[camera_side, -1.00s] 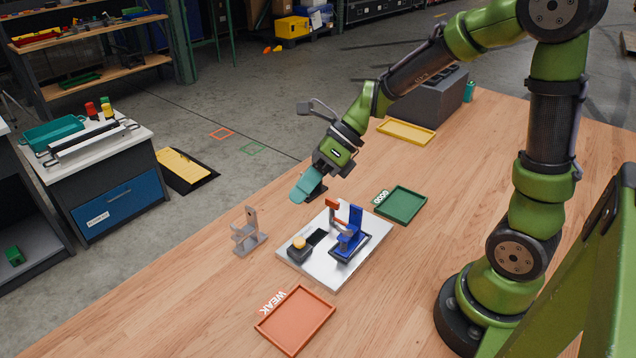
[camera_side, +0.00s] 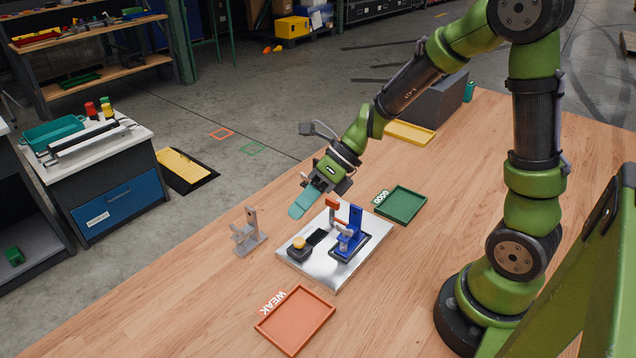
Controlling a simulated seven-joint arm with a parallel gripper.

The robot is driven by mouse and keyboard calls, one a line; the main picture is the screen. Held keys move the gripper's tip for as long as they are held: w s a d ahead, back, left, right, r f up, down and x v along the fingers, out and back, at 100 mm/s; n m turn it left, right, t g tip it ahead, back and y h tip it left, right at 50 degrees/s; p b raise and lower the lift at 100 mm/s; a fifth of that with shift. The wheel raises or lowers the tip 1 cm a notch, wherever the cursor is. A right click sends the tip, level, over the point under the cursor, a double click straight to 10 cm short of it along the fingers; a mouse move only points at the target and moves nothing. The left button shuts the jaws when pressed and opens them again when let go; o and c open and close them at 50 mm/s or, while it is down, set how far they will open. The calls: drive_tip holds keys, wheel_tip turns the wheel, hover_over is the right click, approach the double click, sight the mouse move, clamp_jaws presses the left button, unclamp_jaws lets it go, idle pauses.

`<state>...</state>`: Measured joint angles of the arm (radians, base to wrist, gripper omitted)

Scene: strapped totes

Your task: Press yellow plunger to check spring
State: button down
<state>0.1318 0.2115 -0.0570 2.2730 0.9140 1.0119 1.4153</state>
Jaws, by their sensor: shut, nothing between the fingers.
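The yellow plunger (camera_side: 299,242) sits upright on a dark block (camera_side: 299,254) at the left end of a silver plate (camera_side: 325,279). My gripper (camera_side: 298,211) has teal fingers, closed together with nothing between them. It points down and left, above and behind the plunger, clearly apart from it.
A green tray (camera_side: 402,204) marked GOOD lies right of the plate. An orange tray (camera_side: 296,322) marked WEAK lies in front. A grey metal bracket (camera_side: 248,234) stands left of the plate. A yellow tray (camera_side: 409,133) and a grey box (camera_side: 432,103) are farther back.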

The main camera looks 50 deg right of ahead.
sight(303, 238)
drive_tip(key=shift+f, duration=2.3)
drive_tip(key=shift+f, duration=0.15)
drive_tip(key=shift+f, duration=0.25)
drive_tip(key=shift+f, duration=0.7)
idle(0.9)
drive_tip(key=shift+r, duration=1.15)
drive_tip(key=shift+r, duration=2.5)
